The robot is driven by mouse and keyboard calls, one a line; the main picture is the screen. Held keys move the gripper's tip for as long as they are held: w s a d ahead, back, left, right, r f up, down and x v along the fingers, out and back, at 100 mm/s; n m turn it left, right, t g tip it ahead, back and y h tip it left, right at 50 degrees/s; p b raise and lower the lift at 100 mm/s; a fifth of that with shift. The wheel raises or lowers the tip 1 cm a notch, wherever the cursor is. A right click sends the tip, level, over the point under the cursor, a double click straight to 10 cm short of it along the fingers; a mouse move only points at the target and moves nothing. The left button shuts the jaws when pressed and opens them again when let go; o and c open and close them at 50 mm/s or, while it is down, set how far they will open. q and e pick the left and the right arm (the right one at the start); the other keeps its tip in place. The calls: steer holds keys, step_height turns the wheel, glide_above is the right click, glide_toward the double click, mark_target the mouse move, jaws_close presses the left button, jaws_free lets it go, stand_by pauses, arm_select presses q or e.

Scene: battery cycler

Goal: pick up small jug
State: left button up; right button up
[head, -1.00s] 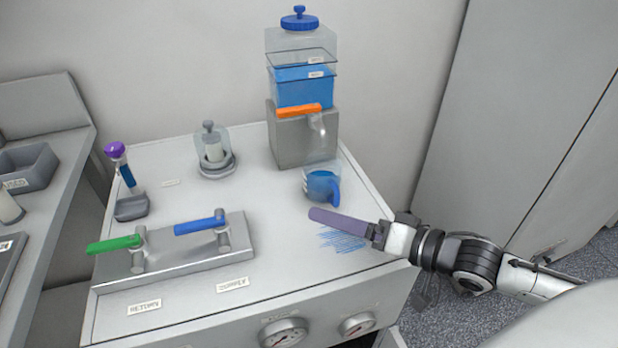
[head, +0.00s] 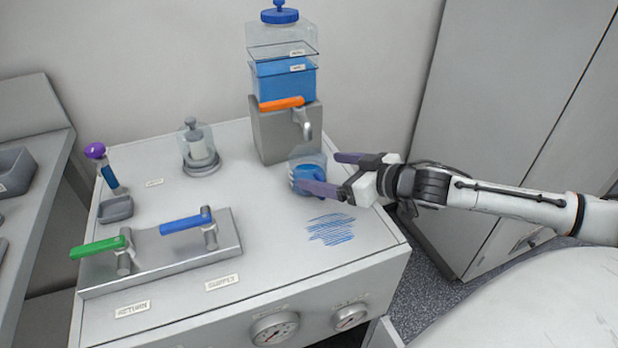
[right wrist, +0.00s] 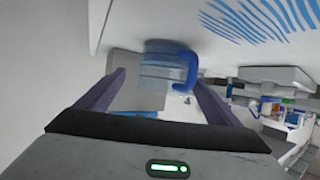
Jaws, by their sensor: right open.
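The small jug (head: 308,170) is clear with blue in it and a blue handle. It stands upright on the bench top, in front of the dispenser's tap. My right gripper (head: 323,171) comes in from the right with its two purple fingers open around or beside the jug. The near finger covers part of the jug in the head view. In the right wrist view the jug (right wrist: 140,92) and its blue handle (right wrist: 185,68) lie between the two spread fingers. I cannot tell whether a finger touches it. My left gripper is not in view.
The dispenser (head: 283,130) with blue liquid and an orange lever (head: 281,103) stands just behind the jug. A blue scribble (head: 331,229) marks the bench in front. A valve plate with green (head: 97,248) and blue (head: 185,223) levers sits to the left.

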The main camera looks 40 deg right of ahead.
mark_target(322, 172)
steer(key=shift+a+x, duration=0.15)
steer(key=shift+x, duration=0.85)
steer(key=shift+a+x, duration=0.2)
steer(key=shift+x, duration=0.8)
steer(key=shift+w+a+f, duration=0.2)
steer(key=shift+w+f, duration=0.05)
steer(key=shift+w, duration=0.25)
steer(key=c, duration=1.3)
steer(key=shift+c, duration=0.2)
steer(key=shift+r, duration=0.15)
